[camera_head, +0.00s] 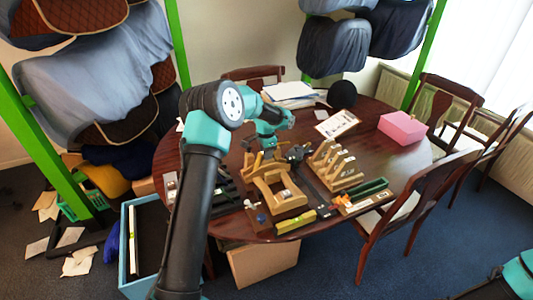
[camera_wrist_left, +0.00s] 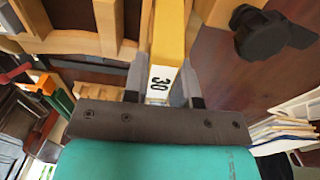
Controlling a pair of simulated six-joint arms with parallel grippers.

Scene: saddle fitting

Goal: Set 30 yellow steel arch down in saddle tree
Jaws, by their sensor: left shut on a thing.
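My left gripper (camera_head: 264,146) is over the middle of the table, pointing down beside the wooden saddle tree (camera_head: 287,199). In the left wrist view the left gripper (camera_wrist_left: 163,98) is shut on the yellow steel arch (camera_wrist_left: 168,35), which has a white label reading 30. The arch runs away from the fingers, and its far end is cut off by the picture edge. Pale wooden parts (camera_wrist_left: 108,25) are close beside it, and I cannot tell whether they touch. In the head view the arch is small and mostly hidden by the arm. The right gripper is not seen.
A wooden rack (camera_head: 335,168) with several upright slats stands right of the saddle tree. A black knob (camera_wrist_left: 262,35) is near the arch. A pink block (camera_head: 403,127), papers (camera_head: 290,92) and a clipboard (camera_head: 337,123) lie farther back. A green tray (camera_head: 366,192) is at right.

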